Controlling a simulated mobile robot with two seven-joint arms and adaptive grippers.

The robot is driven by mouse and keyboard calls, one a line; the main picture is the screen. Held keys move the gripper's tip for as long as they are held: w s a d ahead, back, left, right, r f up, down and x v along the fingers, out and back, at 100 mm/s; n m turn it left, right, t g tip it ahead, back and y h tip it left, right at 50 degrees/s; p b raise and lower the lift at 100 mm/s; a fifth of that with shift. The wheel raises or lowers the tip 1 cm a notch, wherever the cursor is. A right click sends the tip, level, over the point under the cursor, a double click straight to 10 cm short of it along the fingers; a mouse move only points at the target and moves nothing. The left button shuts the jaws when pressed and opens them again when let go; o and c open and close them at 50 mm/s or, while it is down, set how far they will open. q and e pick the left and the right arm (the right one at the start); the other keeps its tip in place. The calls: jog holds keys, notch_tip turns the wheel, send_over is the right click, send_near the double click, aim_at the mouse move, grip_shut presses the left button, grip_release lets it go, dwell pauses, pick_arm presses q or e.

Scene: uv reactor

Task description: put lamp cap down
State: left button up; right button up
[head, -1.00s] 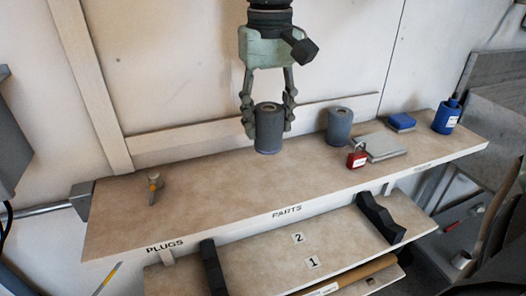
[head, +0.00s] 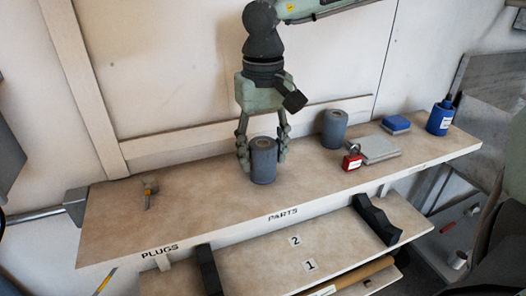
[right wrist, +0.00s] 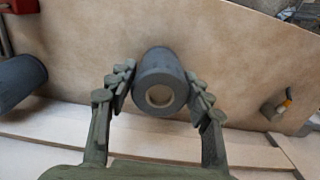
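The lamp cap, a dark grey cylinder (head: 263,162) with a pale round centre on top, is upright at the PARTS shelf (head: 215,200), its base appearing to meet the surface. My right gripper (head: 263,150) points down over it with a finger on each side. My left gripper is not in view.
A red padlock (head: 352,162), a grey flat block (head: 380,149), a blue block (head: 396,124) and a blue bottle (head: 440,118) occupy the shelf's right side. A small valve-like plug (head: 150,194) lies at left. The shelf between plug and cap is clear.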

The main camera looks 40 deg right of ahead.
jog(key=shift+o, duration=1.3)
jog(key=shift+r, duration=0.1)
notch_tip(320, 180, up, 12)
